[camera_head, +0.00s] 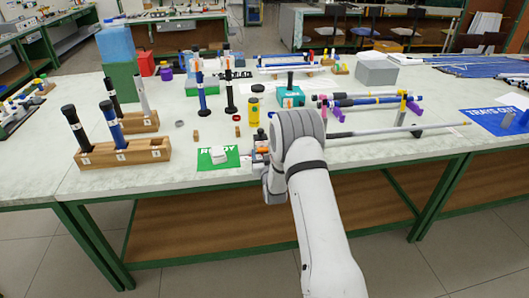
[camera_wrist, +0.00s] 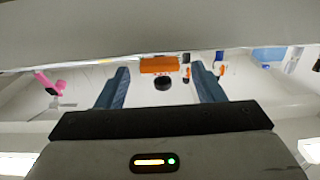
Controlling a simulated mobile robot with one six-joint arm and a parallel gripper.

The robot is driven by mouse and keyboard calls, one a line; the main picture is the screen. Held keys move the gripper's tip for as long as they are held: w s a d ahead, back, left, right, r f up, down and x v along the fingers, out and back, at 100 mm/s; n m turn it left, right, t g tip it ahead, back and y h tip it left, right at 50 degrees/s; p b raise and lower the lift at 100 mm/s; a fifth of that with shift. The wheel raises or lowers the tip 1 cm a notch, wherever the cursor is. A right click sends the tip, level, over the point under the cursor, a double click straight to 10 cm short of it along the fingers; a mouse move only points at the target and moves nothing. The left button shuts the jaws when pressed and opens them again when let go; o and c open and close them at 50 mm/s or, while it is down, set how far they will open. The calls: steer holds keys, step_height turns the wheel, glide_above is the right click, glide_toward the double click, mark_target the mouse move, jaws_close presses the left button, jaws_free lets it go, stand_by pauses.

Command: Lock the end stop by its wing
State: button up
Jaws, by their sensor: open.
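A small dark fixture (camera_head: 258,160) with an orange part on top stands near the table's front edge, beside the green READY card. I take it to be the end stop, but it is small and partly hidden by my arm. In the wrist view an orange block (camera_wrist: 160,65) and a round black knob (camera_wrist: 163,84) show between the fingers. I cannot tell which piece is the wing or whether it is locked. My gripper (camera_wrist: 160,73) is open, its two blue fingers apart with nothing seen clamped between them. In the head view my arm largely hides the fingers.
The green READY card (camera_head: 219,158) bears a white piece. A wooden rack (camera_head: 130,153) with rods stands at left. A long grey rod (camera_head: 385,131) and purple supports lie at right. A teal box (camera_head: 291,97) stands behind my arm.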

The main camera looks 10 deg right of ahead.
steer(key=shift+w, duration=0.4)
steer(key=shift+c, duration=0.3)
